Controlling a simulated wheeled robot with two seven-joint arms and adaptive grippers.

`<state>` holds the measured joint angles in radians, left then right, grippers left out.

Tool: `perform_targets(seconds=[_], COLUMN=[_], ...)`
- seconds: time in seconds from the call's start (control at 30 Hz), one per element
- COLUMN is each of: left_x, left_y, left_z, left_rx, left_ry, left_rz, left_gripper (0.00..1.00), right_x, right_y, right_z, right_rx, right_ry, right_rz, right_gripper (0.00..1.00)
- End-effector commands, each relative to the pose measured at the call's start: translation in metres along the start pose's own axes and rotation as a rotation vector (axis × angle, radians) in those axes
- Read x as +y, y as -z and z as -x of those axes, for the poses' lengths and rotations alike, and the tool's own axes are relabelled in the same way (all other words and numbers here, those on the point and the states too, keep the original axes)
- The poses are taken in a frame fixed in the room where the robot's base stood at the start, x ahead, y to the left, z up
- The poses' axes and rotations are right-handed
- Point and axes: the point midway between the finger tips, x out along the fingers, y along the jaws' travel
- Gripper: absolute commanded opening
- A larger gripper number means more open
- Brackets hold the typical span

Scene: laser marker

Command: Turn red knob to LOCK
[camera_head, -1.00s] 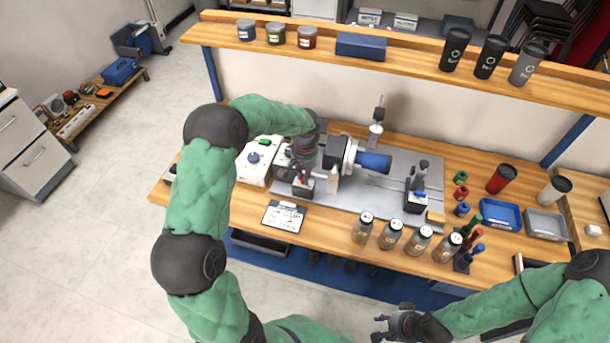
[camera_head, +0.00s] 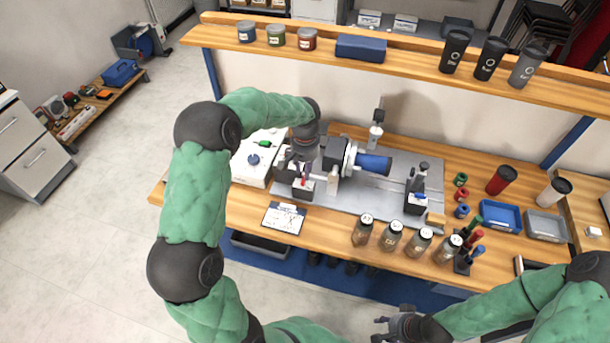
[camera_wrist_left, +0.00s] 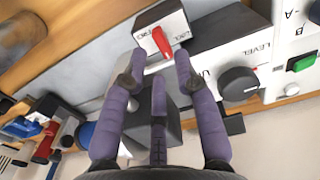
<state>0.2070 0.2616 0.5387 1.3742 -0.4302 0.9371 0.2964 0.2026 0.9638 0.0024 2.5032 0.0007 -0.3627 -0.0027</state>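The red knob (camera_wrist_left: 162,42) stands on the white top of a small box (camera_wrist_left: 184,27), between the FREE and LOCK lettering, in the left wrist view. Its exact setting is hard to tell. In the head view the knob (camera_head: 304,181) is a small red mark on the box (camera_head: 303,193) at the front left of the grey machine plate. My left gripper (camera_wrist_left: 161,60) is open, its fingertips apart on either side of the knob's near end, with no clear contact. My right gripper (camera_head: 381,329) is open and empty, low in front of the bench.
A white control unit (camera_head: 252,160) with a blue-looking knob stands left of the box. It shows a dark LEVEL knob (camera_wrist_left: 238,84) and green button (camera_wrist_left: 301,63) in the wrist view. Several bottles (camera_head: 391,236) line the front edge.

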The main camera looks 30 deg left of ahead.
Motion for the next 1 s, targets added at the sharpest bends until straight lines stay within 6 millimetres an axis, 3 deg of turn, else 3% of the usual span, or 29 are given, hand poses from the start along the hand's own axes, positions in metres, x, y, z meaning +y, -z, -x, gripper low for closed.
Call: perform_targets(seconds=[0.2,0.4,1.0], left_x=[0.0,0.0,0.0], left_y=[0.001,0.0,0.0], left_z=[0.044,0.07,0.083], left_rx=[0.002,0.001,0.0], left_ry=[0.0,-0.001,-0.001], left_rz=[-0.001,0.001,0.001], left_gripper=[0.3,0.3,0.3], right_x=[0.0,0.0,-0.001], right_y=[0.0,0.0,0.0], right_z=[0.0,0.0,0.003], right_rx=[0.0,0.0,0.0], right_ry=[0.0,0.0,0.0], right_rz=[0.0,0.0,0.0], right_gripper=[0.4,0.4,0.4])
